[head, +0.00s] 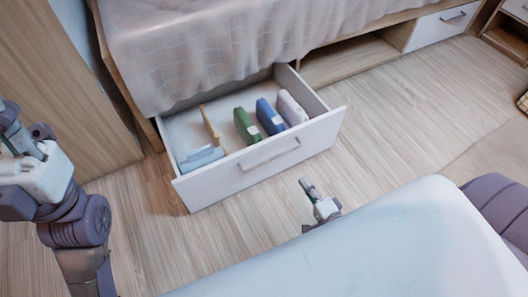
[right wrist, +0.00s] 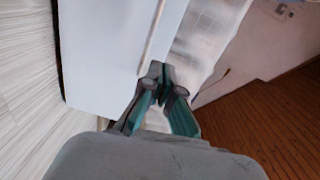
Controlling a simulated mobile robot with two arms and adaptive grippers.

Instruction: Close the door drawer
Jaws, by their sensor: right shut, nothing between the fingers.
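The white drawer (head: 262,165) under the bed is pulled out, its front standing well clear of the bed frame. A pale bar handle (head: 268,155) runs along its front. My right gripper (head: 306,186) is in front of the drawer, right of the handle, with a small gap seen from above. In the right wrist view its shut, empty fingertips (right wrist: 158,72) point at the white drawer front (right wrist: 105,50), close to the handle (right wrist: 153,35); contact cannot be told. My left arm is at the left edge, away from the drawer; its fingers are not clear.
The drawer holds a green item (head: 246,126), a blue item (head: 269,117), a white item (head: 292,108) and light pieces at its left. A blanket (head: 220,45) hangs over the bed above. A wooden panel (head: 85,90) stands left. Wood floor (head: 400,125) is clear at right.

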